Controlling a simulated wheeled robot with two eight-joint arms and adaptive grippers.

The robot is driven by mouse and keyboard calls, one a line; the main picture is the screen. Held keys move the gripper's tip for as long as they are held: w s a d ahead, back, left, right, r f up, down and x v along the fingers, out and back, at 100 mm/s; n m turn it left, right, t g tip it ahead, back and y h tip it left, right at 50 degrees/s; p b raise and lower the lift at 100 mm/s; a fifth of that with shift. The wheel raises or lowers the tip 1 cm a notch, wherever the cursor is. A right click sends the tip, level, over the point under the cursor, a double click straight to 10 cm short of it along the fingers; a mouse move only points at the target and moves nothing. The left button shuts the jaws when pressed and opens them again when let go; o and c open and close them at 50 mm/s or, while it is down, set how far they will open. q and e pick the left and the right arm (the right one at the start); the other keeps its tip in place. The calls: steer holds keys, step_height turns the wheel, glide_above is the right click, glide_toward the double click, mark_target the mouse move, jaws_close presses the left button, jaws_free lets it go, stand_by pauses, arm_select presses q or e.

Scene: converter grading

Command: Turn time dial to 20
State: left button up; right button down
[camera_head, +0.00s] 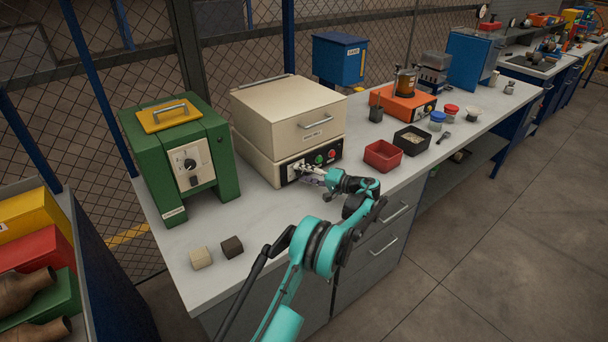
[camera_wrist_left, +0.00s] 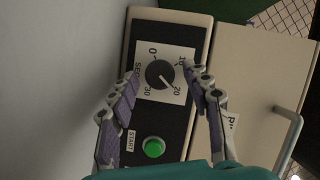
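The time dial (camera_wrist_left: 160,74) is a round black knob on a white plate marked 0, 10, 20, 30 and SEC. Its pale pointer mark appears to face lower right, toward the 20. It sits on the black front panel of the cream box (camera_head: 288,115). In the left wrist view this gripper (camera_wrist_left: 158,70) is open, one finger on each side of the dial plate, with visible gaps to the knob. My right gripper is out of view.
A green START button (camera_wrist_left: 154,147) sits beside the dial. A green machine (camera_head: 182,150) with its own dial stands left of the cream box. Red (camera_head: 382,155) and black (camera_head: 411,139) trays stand to the right. Two small blocks (camera_head: 201,257) lie at the bench's front left.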

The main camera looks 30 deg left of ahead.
arm_select(q)
steer(key=d, duration=0.4)
steer(key=d+r, duration=0.1)
steer(key=d, duration=0.7)
steer(key=shift+s+r, duration=0.15)
steer(key=shift+r, duration=0.1)
